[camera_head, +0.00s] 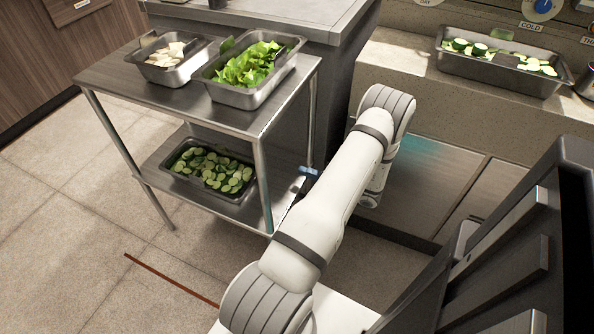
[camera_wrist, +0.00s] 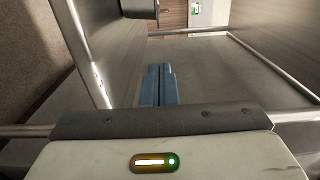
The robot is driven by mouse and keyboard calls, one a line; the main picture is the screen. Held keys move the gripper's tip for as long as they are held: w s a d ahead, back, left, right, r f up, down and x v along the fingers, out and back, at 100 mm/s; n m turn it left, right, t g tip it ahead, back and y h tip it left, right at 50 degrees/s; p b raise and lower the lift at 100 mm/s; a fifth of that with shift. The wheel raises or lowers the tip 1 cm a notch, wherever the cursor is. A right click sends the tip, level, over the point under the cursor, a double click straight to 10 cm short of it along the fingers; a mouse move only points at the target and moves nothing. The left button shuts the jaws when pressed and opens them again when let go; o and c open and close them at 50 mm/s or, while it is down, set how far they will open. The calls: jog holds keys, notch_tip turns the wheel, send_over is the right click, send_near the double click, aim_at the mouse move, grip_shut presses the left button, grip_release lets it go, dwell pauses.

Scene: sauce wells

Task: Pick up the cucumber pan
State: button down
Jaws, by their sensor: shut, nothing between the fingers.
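The cucumber pan (camera_head: 204,187) is a dark metal pan full of sliced cucumber. It sits on the lower shelf of a metal cart, left of my arm in the head view. My gripper (camera_head: 308,171) has blue fingers and is beside the cart's right side, apart from the pan. In the wrist view my gripper (camera_wrist: 159,84) is shut and empty, with bare grey metal surface around it. No cucumber shows in the wrist view.
The cart (camera_head: 125,82) carries a pan of pale pieces (camera_head: 178,75) and a pan of lettuce (camera_head: 250,97) on top. Its legs and top shelf bound the lower shelf. A counter with another pan (camera_head: 500,77) stands right. Floor (camera_head: 90,215) is open left.

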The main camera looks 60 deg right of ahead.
jog(key=b, duration=0.1)
send_over(275, 181)
jog(key=s+d, duration=0.3)
jog(key=shift+w+d+f, duration=0.1)
jog(key=w+a+b, duration=0.1)
jog(key=w+a, duration=0.1)
jog(key=shift+w+a, duration=0.5)
jog(key=shift+a, duration=0.05)
